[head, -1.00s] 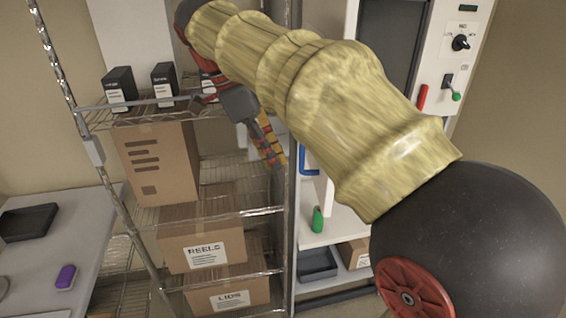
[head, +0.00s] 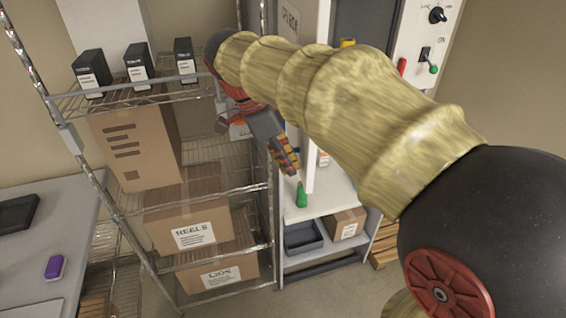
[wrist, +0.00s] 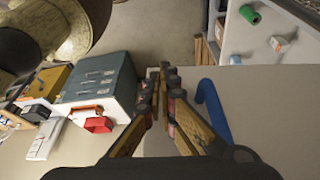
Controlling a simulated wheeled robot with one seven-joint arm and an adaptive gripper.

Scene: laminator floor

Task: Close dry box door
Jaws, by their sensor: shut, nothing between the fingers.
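A pale upright panel with a blue bar handle (wrist: 212,108) fills the lower right of the wrist view; it looks like the dry box door (wrist: 265,115). In the head view the door (head: 309,150) shows as a narrow white strip just right of my gripper, and its handle is hidden. My gripper (head: 290,165) points down between the wire shelving and the white cabinet. In the wrist view its fingers (wrist: 162,75) are together and empty, left of the handle and apart from it. Whether they touch the panel I cannot tell.
Wire shelving (head: 225,188) with cartons stands to the left. A grey and white box with a red part (wrist: 97,90) lies left of the fingers.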

